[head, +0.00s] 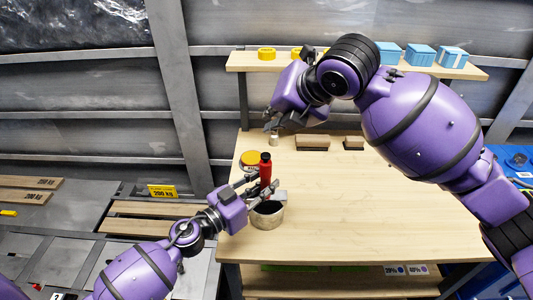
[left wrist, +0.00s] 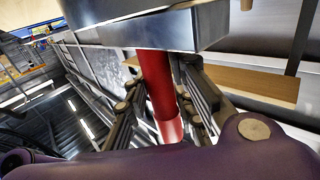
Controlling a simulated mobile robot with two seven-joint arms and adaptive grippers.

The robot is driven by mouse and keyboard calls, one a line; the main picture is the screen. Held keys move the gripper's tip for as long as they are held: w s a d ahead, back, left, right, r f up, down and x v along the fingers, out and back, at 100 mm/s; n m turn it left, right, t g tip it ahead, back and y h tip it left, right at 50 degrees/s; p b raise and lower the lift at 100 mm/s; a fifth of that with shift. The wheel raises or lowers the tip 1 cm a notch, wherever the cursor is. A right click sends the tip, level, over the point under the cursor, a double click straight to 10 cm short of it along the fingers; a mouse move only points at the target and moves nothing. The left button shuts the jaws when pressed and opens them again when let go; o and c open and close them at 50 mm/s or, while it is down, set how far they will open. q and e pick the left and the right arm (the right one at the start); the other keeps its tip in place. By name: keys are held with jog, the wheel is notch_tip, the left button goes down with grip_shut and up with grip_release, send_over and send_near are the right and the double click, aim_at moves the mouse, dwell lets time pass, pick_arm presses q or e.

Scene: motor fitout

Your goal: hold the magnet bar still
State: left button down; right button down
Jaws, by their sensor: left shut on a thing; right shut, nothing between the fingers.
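The magnet bar appears as a red handle (head: 265,170) with a dark top, standing roughly upright in the head view. My left gripper (head: 259,184) is shut on this handle. In the left wrist view the red handle (left wrist: 158,90) runs between the fingers, and a broad shiny metal block (left wrist: 150,30) meets its end. A grey block (head: 280,196) shows below the handle in the head view, above a round pot (head: 267,214) with a dark inside. Whether block and pot touch is unclear. My right gripper (head: 272,126) is shut and empty, higher up, near a small pale cylinder (head: 274,140).
The wooden bench (head: 370,200) is mostly bare on the right. A yellow round piece (head: 250,157) lies behind the handle. Two brown-and-pale blocks (head: 312,143) (head: 354,143) sit at the back. A shelf (head: 460,72) above holds yellow rings (head: 266,54) and blue boxes (head: 421,55).

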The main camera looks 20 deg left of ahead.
pick_arm(q)
jog(key=c, duration=1.4)
grip_release()
